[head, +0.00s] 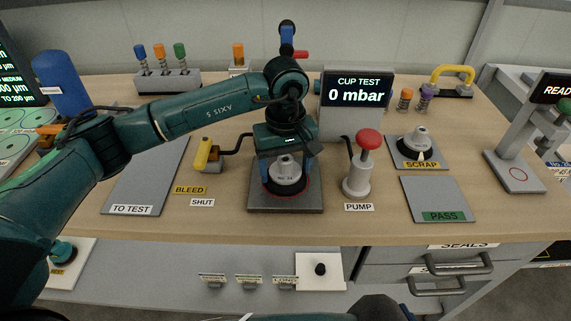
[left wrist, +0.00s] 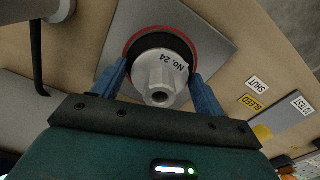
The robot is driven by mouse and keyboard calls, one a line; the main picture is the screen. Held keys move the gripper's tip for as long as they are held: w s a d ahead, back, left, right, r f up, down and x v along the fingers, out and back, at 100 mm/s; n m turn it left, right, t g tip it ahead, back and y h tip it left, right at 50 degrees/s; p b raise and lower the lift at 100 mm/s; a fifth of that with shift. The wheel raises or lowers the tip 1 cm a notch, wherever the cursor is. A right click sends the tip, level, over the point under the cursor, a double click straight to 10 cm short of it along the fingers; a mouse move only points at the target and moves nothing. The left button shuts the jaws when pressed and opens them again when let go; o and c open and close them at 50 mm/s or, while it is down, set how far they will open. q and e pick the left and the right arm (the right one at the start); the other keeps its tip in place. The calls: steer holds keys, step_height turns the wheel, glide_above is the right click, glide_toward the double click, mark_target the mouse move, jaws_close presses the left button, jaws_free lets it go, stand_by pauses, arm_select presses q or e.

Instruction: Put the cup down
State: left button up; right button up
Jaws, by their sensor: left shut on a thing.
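A grey suction cup (head: 284,170) with a black rim and the marking "No. 24" is upright at the grey test plate (head: 258,202), within its red ring. My left gripper (head: 286,168) is shut on the cup from above, with a blue finger on each side. The left wrist view shows the cup (left wrist: 160,78) between the blue fingers, with the red ring around its black rim. I cannot tell whether the rim touches the plate. My right gripper is not in view.
The red-knobbed pump (head: 357,180) stands right of the plate, and the yellow bleed lever (head: 204,154), labelled SHUT, stands left. The display (head: 357,90) behind reads 0 mbar. Another cup (head: 415,143) sits on the SCRAP plate. The TO TEST mat (head: 150,180) and PASS mat (head: 436,195) are empty.

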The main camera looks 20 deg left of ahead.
arm_select(q)
steer(key=shift+f, duration=0.2)
steer(key=o, duration=1)
steer(key=shift+r, duration=0.1)
steer(key=shift+o, duration=0.2)
step_height(320, 180, up, 12)
steer(key=shift+r+b, duration=0.15)
steer(key=shift+b, duration=0.3)
